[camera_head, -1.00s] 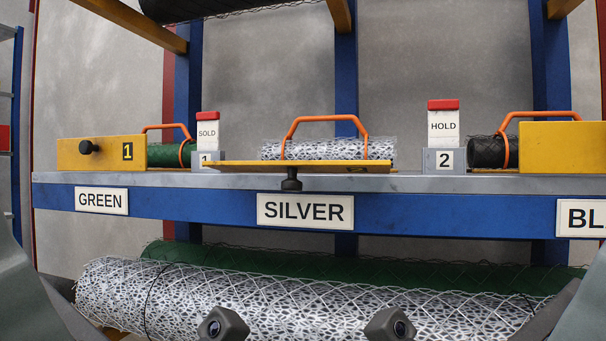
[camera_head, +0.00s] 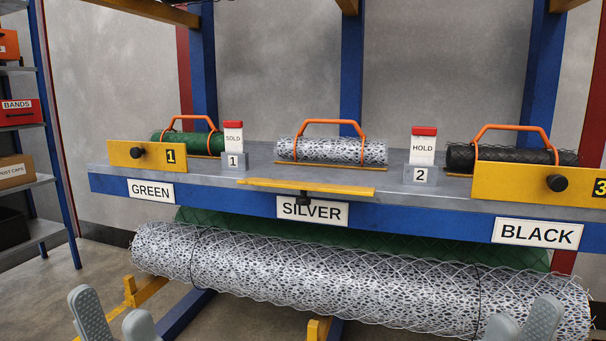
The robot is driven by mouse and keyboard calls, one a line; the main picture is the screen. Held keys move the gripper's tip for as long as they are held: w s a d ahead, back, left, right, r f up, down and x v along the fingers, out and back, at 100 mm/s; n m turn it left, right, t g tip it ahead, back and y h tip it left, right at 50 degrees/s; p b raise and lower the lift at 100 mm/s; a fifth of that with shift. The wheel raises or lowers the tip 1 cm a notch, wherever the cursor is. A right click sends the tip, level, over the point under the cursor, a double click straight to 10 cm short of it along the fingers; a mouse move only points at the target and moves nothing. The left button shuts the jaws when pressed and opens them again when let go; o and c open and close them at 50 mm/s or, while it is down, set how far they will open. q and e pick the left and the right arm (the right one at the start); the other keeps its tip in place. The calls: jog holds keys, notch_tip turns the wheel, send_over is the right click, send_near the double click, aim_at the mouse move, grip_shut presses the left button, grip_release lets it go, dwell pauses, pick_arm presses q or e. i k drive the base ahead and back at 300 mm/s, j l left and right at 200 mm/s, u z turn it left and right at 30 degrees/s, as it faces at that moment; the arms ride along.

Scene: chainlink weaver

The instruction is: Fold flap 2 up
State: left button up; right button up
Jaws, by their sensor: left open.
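Flap 2 (camera_head: 270,184) is the yellow panel at the middle of the shelf front. It lies about flat, seen nearly edge-on, and sticks out from the shelf edge above the SILVER label (camera_head: 312,209). Its black knob (camera_head: 303,198) hangs below it. My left gripper (camera_head: 112,312) is at the bottom left with its two grey fingers apart and empty. My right gripper (camera_head: 522,318) is at the bottom right, fingers apart and empty. Both are well in front of and below the flap, touching nothing visible.
Yellow flaps 1 (camera_head: 120,153) and 3 (camera_head: 520,184) stand upright on either side. Behind flap 2 lies a silver mesh roll (camera_head: 340,151) under an orange handle (camera_head: 320,122). SOLD (camera_head: 233,137) and HOLD (camera_head: 422,147) blocks flank it. A large mesh roll (camera_head: 350,270) lies below the shelf.

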aim_at(303, 199)
jog(key=i+l, duration=0.1)
jog(key=l, duration=0.3)
jog(key=i+l+u, duration=0.1)
jog(key=l, duration=0.25)
jog(key=i+l, duration=0.15)
jog(key=l, duration=0.25)
jog(key=u, duration=0.05)
